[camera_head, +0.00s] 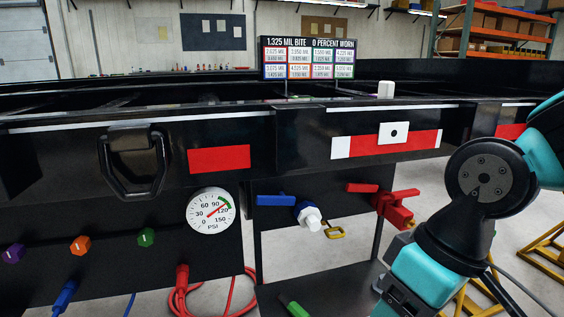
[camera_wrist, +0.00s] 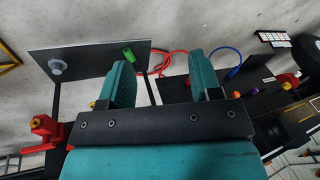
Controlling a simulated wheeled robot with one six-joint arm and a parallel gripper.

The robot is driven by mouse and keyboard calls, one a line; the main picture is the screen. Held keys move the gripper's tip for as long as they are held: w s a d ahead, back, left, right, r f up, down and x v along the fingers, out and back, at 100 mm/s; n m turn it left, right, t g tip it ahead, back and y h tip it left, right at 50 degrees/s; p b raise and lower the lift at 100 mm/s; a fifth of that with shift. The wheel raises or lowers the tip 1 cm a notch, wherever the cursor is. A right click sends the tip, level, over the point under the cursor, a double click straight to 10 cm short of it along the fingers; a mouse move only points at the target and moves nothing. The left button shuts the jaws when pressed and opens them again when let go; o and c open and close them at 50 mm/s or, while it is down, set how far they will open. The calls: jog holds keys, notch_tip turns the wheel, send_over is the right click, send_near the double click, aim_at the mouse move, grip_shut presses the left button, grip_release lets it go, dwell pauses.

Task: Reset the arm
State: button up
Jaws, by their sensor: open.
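My teal arm shows at the right of the head view, bent at a dark round joint and reaching down to the lower edge. My gripper (camera_wrist: 160,82) shows in the wrist view with its two teal fingers set wide apart. Nothing sits between the fingers. The fingertips lie out of sight in the head view. Beyond the fingers, the wrist view shows a dark plate (camera_wrist: 85,62), a green object (camera_wrist: 128,54) and a red hose (camera_wrist: 172,62) against the grey floor.
The black trailer frame (camera_head: 60,160) spans the head view. It carries a pressure gauge (camera_head: 211,211), a blue handle (camera_head: 275,200) with a white fitting (camera_head: 308,216), and a red fitting (camera_head: 395,207) close to my arm. Yellow stands (camera_head: 541,262) are on the floor at right.

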jog(key=s+r+p, duration=0.2)
jog(key=r+p, duration=1.7)
jog(key=r, duration=0.1)
jog(key=s+d+r+p, duration=0.1)
jog(key=s+r+p, duration=0.1)
jog(key=r+p, duration=1.7)
jog(key=shift+d+r+y+p, duration=0.2)
jog(key=shift+r+y+p, duration=0.15)
jog(key=shift+r, duration=0.5)
jog(key=shift+c, duration=0.2)
